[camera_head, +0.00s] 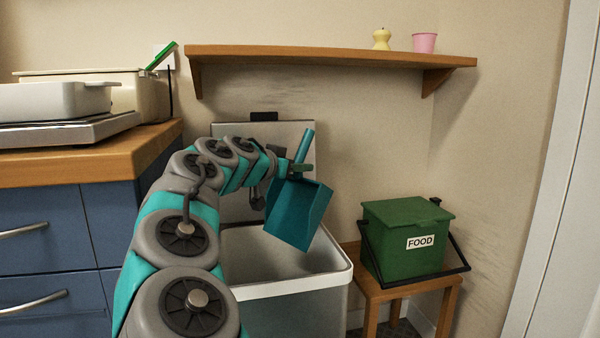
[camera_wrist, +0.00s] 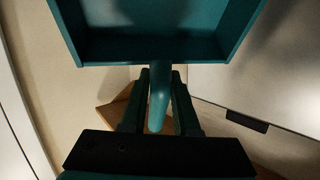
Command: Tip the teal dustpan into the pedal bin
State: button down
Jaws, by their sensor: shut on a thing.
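The teal dustpan (camera_head: 299,212) hangs over the open pedal bin (camera_head: 341,279), tilted with its pan pointing down. Its handle points up. My gripper (camera_head: 300,168) is shut on the handle, just above the pan. In the wrist view the pan (camera_wrist: 160,52) fills the top and the handle (camera_wrist: 159,95) runs between the fingers of my gripper (camera_wrist: 160,78). No loose dirt can be made out in the pan. The bin's lid (camera_head: 232,205) stands raised against the wall behind. My arm hides the left part of the bin.
A green FOOD caddy (camera_head: 405,241) stands on a wooden stool (camera_head: 369,296) right of the bin. A blue cabinet with a wooden top (camera_head: 90,156) is at the left.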

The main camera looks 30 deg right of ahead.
notch_tip(320, 180, down, 2)
jog(key=shift+f+b, duration=0.1)
jog(key=shift+b, duration=0.35)
notch_tip(320, 180, up, 3)
jog(key=shift+r+p, duration=0.1)
jog(key=shift+p, duration=0.7)
notch_tip(320, 180, down, 3)
jog(key=b, duration=0.2)
jog(key=shift+b, duration=0.3)
notch_tip(320, 180, up, 3)
jog(key=shift+r+p, duration=0.1)
jog(key=shift+p, duration=0.8)
notch_tip(320, 180, down, 4)
jog(key=b, duration=0.3)
jog(key=shift+r, duration=0.4)
